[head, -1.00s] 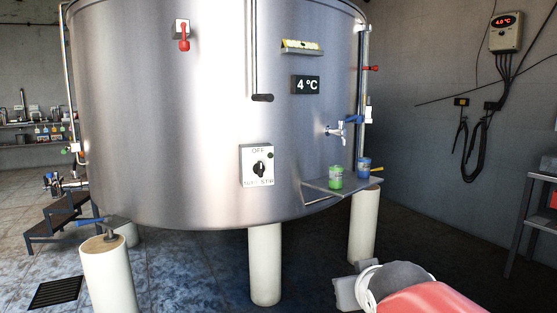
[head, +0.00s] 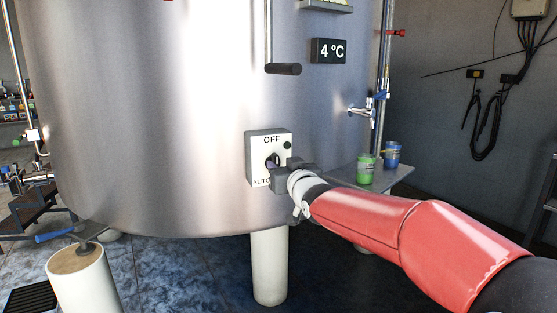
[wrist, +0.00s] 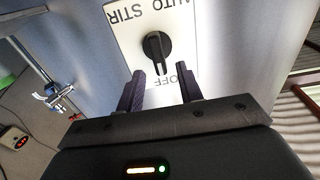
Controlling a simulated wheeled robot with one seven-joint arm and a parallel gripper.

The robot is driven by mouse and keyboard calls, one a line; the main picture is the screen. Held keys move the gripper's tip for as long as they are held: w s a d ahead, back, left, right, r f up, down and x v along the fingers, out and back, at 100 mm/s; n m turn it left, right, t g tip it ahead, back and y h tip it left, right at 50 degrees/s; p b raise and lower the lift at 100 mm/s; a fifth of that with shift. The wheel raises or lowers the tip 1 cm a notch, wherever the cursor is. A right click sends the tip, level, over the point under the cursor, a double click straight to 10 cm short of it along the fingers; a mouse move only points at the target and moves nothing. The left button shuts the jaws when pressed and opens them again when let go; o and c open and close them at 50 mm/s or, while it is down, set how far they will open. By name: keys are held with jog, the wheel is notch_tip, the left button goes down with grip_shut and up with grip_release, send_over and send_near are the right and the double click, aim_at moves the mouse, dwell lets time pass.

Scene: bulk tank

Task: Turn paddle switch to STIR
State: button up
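The paddle switch (head: 273,160) is a black knob on a white plate (head: 255,146) on the steel tank. The plate is marked OFF at the top, with AUTO at the lower left; my gripper covers its lower right in the head view. In the wrist view, which is turned over, the black paddle (wrist: 155,47) stands nearly in line with OFF, and the words AUTO and STIR show at the far edge. My gripper (wrist: 162,80) is open and empty, its two fingers apart just short of the paddle, with the paddle lying between their lines. It also shows in the head view (head: 284,172).
A shelf (head: 400,175) with a green cup (head: 366,169) and a blue cup (head: 392,153) is right of the switch, close to my arm. A tap (head: 362,111) and a black-ended lever (head: 283,69) are above. White legs (head: 268,265) stand below.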

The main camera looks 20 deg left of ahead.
aim_at(277, 162)
jog(key=shift+p+x, duration=0.3)
jog(key=shift+x, duration=1.45)
jog(key=shift+c, duration=0.2)
grip_shut()
